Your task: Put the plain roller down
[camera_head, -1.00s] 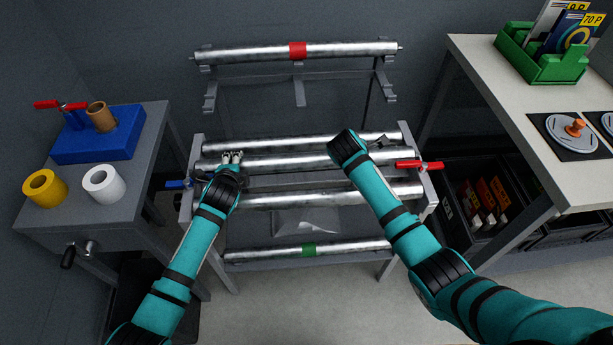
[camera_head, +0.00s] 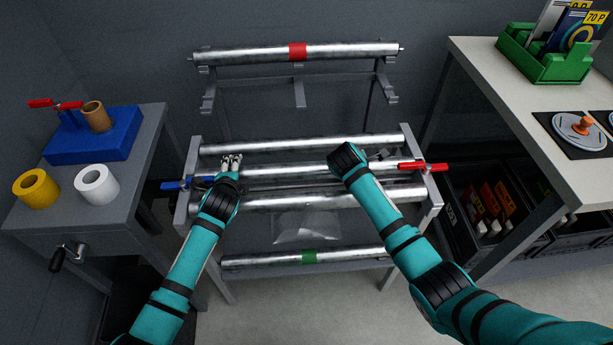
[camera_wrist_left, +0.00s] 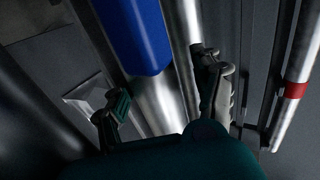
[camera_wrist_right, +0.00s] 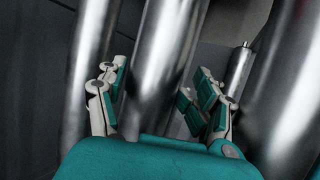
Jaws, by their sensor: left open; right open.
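A plain roller (camera_head: 290,171), bare metal with no coloured band, lies level across the frame between two other plain rollers (camera_head: 300,144) (camera_head: 300,200). My left gripper (camera_head: 231,160) is at its left end and open. In the left wrist view, its fingers (camera_wrist_left: 165,95) stand apart on either side of a metal roller (camera_wrist_left: 158,105). My right gripper (camera_head: 380,156) is at the right part, largely hidden behind its own wrist. In the right wrist view, its open fingers (camera_wrist_right: 160,85) flank a metal roller (camera_wrist_right: 163,50). Contact at the roller's ends is hidden.
A blue lever (camera_head: 178,184) is at the frame's left side, close to my left gripper, and a red lever (camera_head: 422,167) is at the right. A red-banded roller (camera_head: 345,50) hangs above; a green-banded roller (camera_head: 270,260) is below. Side tables flank the frame.

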